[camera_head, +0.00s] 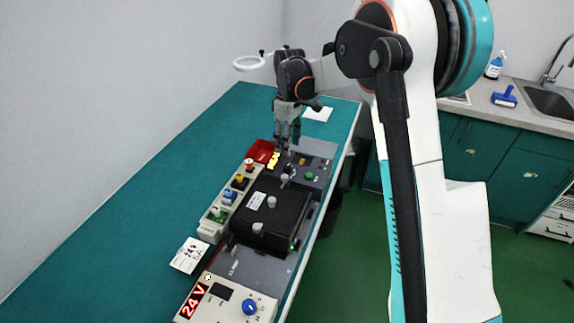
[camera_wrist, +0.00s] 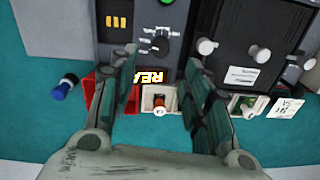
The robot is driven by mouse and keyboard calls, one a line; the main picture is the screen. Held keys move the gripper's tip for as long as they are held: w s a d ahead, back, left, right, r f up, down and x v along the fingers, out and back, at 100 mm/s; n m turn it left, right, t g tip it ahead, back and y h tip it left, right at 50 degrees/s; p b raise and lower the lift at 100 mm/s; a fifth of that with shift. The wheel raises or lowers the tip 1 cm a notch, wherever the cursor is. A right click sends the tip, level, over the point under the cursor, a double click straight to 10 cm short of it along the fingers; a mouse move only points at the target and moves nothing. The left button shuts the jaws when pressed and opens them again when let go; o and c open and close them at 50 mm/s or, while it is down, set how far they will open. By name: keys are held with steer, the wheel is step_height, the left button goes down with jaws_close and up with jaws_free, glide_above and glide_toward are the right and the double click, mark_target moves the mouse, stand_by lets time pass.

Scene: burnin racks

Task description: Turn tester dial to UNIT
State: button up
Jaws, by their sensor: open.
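In the wrist view the tester's black round dial (camera_wrist: 162,39) sits on a grey panel, with small white markings around it too blurred to read. A yellow-lit display (camera_wrist: 153,77) beside it shows upside-down letters starting "REA". My gripper (camera_wrist: 161,60) is open and empty, its fingers spread on either side of the display, with the dial just beyond the tips. In the head view my gripper (camera_head: 284,148) hangs over the far end of the equipment row, close to the yellow display (camera_head: 273,160). The dial is hard to make out there.
A black box (camera_head: 270,217) with pale knobs stands nearer, beside a row of coloured parts (camera_head: 230,196). A red tray (camera_head: 260,149) lies by the display. A white unit (camera_head: 219,300) shows "24 V" and has a blue knob (camera_head: 249,306). The teal bench (camera_head: 150,190) is clear at left.

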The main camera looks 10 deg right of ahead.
mark_target(287, 166)
steer(key=f+b, duration=0.1)
steer(key=f, duration=0.7)
steer(key=shift+s+a+f+b, duration=0.15)
steer(key=shift+s+f+b, duration=0.05)
steer(key=shift+f+b, duration=0.2)
steer(key=shift+c, duration=0.3)
jaws_close()
